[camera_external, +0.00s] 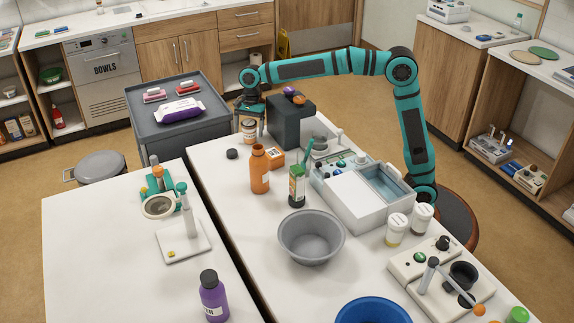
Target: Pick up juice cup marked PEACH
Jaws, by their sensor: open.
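No label reading PEACH is legible in the external view, so I cannot tell which item is the juice cup. A small white-topped container with a brownish band (249,130) stands at the far edge of the white table. My gripper (250,114) points down just above or behind it and is open; the fingers are small and dark, and contact cannot be told. Two white-lidded cups, a left one (396,230) with a yellowish lower part and a right one (422,218), stand at the table's right side; their print is too small to read.
A grey cart (205,135) is left.

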